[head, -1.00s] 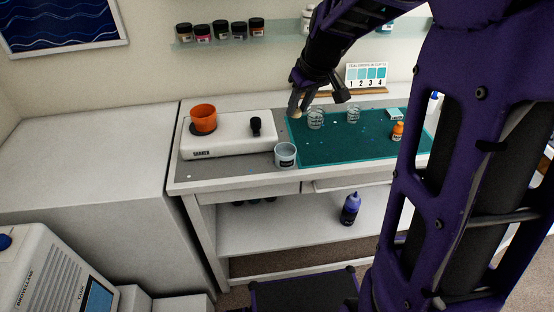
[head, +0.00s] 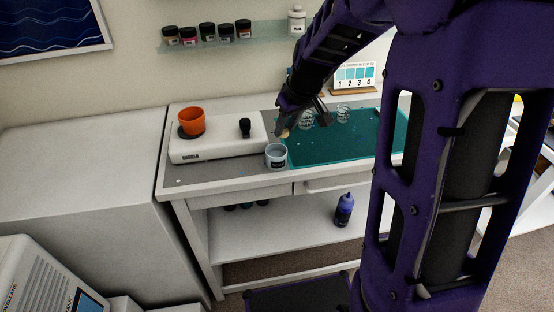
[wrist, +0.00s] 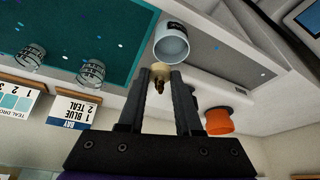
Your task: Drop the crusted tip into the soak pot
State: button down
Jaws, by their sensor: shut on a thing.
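My gripper (wrist: 160,78) is shut on the crusted tip (wrist: 160,69), a small pale beige piece with a dark brown part, held between the fingertips. In the head view the tip (head: 285,133) shows pale below my gripper (head: 288,126). The soak pot (head: 276,158) appears to be the pale grey-blue cup with a label, standing at the mat's left edge. The tip is above and slightly right of the pot in the head view. In the wrist view the pot (wrist: 171,48) lies just beyond the fingertips, its opening partly visible. The tip is outside the pot.
A white shaker (head: 215,144) with a black knob carries an orange cup (head: 191,121) left of the pot. Two clear cups (wrist: 31,57) stand on the teal mat (head: 340,148). A numbered colour card (head: 355,75) stands behind. A purple bottle (head: 344,210) is on the lower shelf.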

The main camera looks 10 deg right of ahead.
jog(key=c, duration=0.5)
grip_release()
